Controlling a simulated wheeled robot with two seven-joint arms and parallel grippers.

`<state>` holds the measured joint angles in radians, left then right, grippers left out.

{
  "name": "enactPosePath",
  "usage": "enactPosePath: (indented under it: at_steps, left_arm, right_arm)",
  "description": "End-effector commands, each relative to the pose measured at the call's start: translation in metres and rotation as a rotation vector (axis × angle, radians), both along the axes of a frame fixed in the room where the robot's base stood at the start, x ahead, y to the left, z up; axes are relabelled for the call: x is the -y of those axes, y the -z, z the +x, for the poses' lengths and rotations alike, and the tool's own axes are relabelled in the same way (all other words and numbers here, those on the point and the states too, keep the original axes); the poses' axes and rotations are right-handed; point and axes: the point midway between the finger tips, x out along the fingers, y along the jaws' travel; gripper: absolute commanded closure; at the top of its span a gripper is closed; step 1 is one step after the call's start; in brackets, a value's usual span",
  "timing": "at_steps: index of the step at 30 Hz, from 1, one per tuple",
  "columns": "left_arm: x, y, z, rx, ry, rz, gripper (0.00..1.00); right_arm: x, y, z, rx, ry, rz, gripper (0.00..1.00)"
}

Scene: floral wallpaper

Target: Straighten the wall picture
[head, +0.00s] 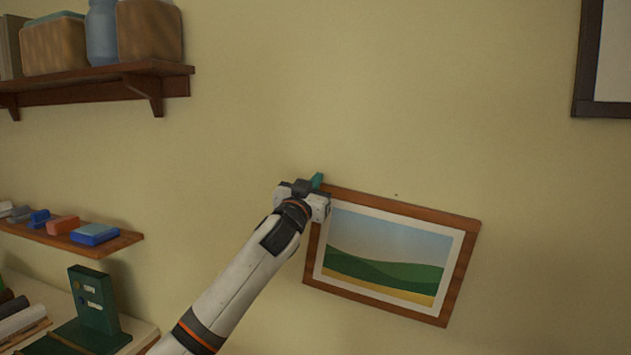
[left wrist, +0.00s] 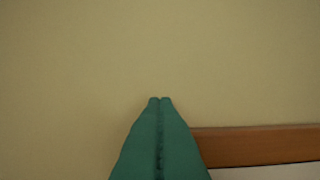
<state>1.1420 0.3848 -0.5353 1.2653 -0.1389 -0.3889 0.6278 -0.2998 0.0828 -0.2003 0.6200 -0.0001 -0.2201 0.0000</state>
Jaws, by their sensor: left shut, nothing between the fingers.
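The wall picture (head: 386,262), a green-hill landscape in a brown wooden frame, hangs tilted on the wall in the head view. Its right side sits lower than its left. My left gripper (head: 317,181) is at the picture's upper left corner, its teal fingers shut with nothing between them. In the left wrist view the closed fingertips (left wrist: 160,99) point at bare wall, and the frame's top edge (left wrist: 255,144) shows just to their right. I cannot tell whether the fingers touch the frame. My left wrist hides part of the frame's upper left. My right gripper is not in view.
A high shelf (head: 95,84) with baskets and a blue jar is at the upper left. A lower shelf (head: 120,243) holds small coloured blocks. A dark frame (head: 587,60) is at the upper right. The wall around the picture is mostly bare.

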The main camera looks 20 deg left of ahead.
Motion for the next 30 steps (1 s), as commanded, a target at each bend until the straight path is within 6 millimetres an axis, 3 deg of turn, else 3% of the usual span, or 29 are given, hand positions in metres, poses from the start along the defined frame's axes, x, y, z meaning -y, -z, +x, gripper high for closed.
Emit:
enactPosePath:
  at_steps: [6,15,30]
  left_arm:
    - [0.000,0.002,0.000,0.000,0.001,-0.005,1.00]
    - [-0.001,0.029,0.000,-0.006,0.002,-0.134,1.00]
    - [-0.003,0.026,0.000,-0.006,0.000,-0.155,1.00]
  right_arm:
    - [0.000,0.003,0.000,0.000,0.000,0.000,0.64]
    - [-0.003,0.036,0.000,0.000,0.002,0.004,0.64]
    - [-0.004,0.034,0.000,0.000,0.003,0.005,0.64]
